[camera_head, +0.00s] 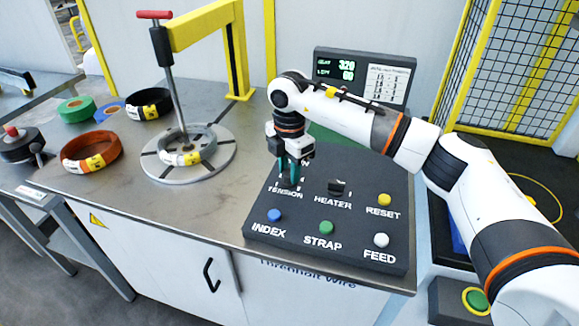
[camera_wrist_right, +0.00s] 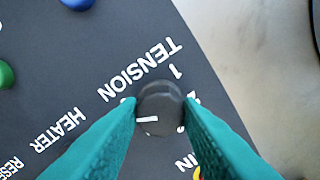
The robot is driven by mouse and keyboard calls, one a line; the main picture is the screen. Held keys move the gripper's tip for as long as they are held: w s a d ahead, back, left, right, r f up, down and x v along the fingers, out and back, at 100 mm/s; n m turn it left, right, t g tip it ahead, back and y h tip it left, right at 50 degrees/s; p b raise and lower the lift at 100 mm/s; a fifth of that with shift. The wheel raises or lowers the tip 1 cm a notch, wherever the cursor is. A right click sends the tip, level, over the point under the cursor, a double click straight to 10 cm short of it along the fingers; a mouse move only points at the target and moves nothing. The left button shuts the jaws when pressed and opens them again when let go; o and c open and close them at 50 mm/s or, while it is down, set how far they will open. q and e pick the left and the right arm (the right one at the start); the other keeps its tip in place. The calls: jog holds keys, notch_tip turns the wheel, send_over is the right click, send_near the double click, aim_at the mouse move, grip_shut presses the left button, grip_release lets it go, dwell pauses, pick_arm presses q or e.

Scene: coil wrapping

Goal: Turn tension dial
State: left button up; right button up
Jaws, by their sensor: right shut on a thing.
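The tension dial (camera_wrist_right: 160,108) is a small round black knob with a white pointer line, set on the dark control panel beside the word TENSION. My right gripper (camera_wrist_right: 160,115) reaches down over it with teal fingers on either side, shut on the knob. In the head view my right gripper (camera_head: 289,172) hides most of the dial above the TENSION label. Some of the scale marks around the dial are covered by the fingers; a 1 shows. My left gripper is not in view.
The control panel (camera_head: 322,257) also carries a black heater switch (camera_head: 340,187) and blue (camera_head: 274,215), green (camera_head: 326,227), white (camera_head: 381,240) and yellow (camera_head: 385,199) buttons. A display (camera_head: 364,77) stands behind. A turntable (camera_head: 160,178) with a wire coil (camera_head: 187,146) is at left.

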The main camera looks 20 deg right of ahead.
aim_at(289, 172)
jog(key=shift+m, duration=0.4)
jog(key=o, duration=1)
jog(key=shift+c, duration=0.2)
notch_tip(289, 172, up, 12)
jog(key=b, duration=0.1)
